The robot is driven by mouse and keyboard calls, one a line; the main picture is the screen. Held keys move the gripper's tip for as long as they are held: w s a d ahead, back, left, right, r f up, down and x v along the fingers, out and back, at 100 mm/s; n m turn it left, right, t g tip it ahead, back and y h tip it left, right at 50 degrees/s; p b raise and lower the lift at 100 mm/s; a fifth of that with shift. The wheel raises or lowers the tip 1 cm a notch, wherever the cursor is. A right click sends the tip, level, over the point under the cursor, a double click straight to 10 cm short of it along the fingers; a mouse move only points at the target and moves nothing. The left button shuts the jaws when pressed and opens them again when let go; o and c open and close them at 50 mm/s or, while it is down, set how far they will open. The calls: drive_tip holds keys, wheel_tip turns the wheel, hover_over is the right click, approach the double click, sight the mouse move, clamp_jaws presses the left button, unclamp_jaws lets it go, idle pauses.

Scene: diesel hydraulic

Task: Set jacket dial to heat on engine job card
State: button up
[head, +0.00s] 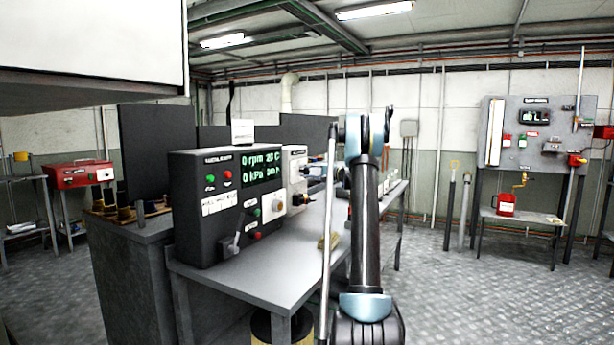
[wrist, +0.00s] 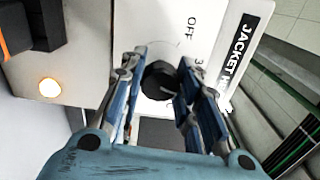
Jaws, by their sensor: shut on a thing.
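The jacket dial (wrist: 159,80) is a round black knob on a white panel (wrist: 190,15) in the wrist view. "OFF" is printed beside it, and a black label starting "JACKET" (wrist: 240,42) is at the panel's edge. My gripper (wrist: 158,70) has one finger on each side of the knob and is shut on it. The knob's pointer and a heat mark cannot be made out. In the head view the white panel (head: 297,168) stands on the bench behind the console; my arm hides the gripper there. The engine job card cannot be identified for certain.
The dark console (head: 187,190) with a green readout, buttons and a lever stands on the grey bench (head: 255,280). A lit lamp (wrist: 50,88) and black-and-orange parts (wrist: 22,28) are near the dial. Open floor (head: 460,290) lies to the right.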

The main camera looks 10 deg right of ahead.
drive_tip(key=m, duration=0.4)
drive_tip(key=shift+d+f+m, duration=0.1)
drive_tip(key=shift+d+m, duration=0.05)
drive_tip(key=shift+m, duration=0.15)
drive_tip(key=m, duration=0.4)
drive_tip(key=shift+f+m, duration=0.1)
drive_tip(key=shift+m, duration=0.2)
drive_tip(key=o, duration=1.1)
drive_tip(key=shift+w+f, duration=0.1)
drive_tip(key=v, duration=1.2)
